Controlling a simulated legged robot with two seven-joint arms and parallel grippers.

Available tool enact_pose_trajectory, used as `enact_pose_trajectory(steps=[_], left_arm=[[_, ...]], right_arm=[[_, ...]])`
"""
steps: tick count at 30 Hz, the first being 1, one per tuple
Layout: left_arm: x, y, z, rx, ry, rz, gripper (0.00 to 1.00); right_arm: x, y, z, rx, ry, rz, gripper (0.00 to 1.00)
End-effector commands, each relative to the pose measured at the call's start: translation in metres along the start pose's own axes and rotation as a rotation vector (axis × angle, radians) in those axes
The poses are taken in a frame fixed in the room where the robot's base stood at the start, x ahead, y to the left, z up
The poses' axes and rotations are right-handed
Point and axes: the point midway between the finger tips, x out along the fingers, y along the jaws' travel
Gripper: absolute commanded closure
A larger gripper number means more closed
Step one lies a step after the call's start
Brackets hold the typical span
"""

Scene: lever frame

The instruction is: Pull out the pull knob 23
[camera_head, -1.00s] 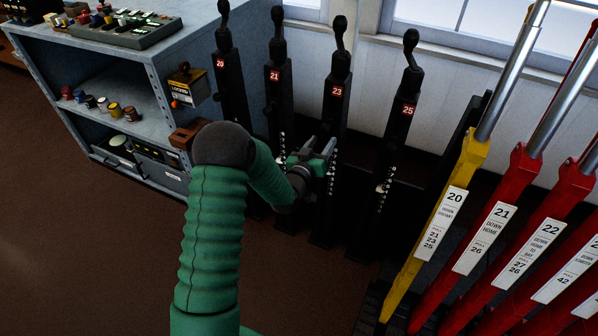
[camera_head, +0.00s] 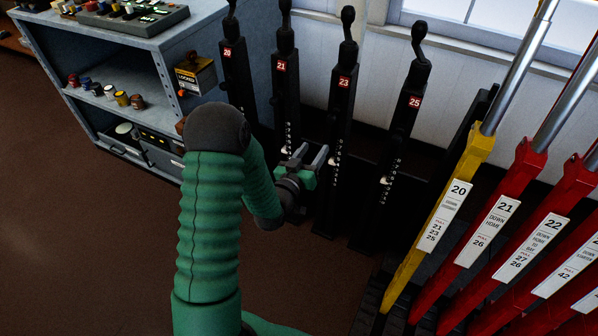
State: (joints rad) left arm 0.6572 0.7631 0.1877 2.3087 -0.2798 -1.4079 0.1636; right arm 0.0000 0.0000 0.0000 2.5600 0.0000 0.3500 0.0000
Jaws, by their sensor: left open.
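The post with the red 23 label (camera_head: 344,82) is black and upright, with a dark bent handle on top. A small white knob (camera_head: 332,161) shows low on it, beside a column of small white marks. My left gripper (camera_head: 309,157) has a green body and grey fingers. It is open and appears empty, just left of post 23's lower part and in front of post 21. The white knob shows to the right of the fingertips, apparently apart from them. I cannot tell how far the knob stands out. My right gripper is not in view.
Similar black posts 20 (camera_head: 235,80), 21 (camera_head: 286,90) and 25 (camera_head: 404,125) stand close on both sides. A yellow lever (camera_head: 440,225) and several red levers (camera_head: 490,235) rise at right. A grey shelf unit (camera_head: 165,45) stands at left. The brown floor at lower left is clear.

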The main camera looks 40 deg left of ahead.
Motion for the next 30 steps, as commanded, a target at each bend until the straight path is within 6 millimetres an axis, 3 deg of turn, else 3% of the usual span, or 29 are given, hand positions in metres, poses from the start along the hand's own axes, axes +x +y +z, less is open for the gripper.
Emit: enact_pose_trajectory(steps=[20, 30], left_arm=[[-0.057, -0.002, 0.003, 0.001, -0.001, -0.002, 0.52], [-0.084, -0.002, 0.003, 0.0, -0.002, -0.002, 0.52]], right_arm=[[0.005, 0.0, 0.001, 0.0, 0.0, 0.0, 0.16], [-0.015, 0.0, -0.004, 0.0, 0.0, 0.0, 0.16]])
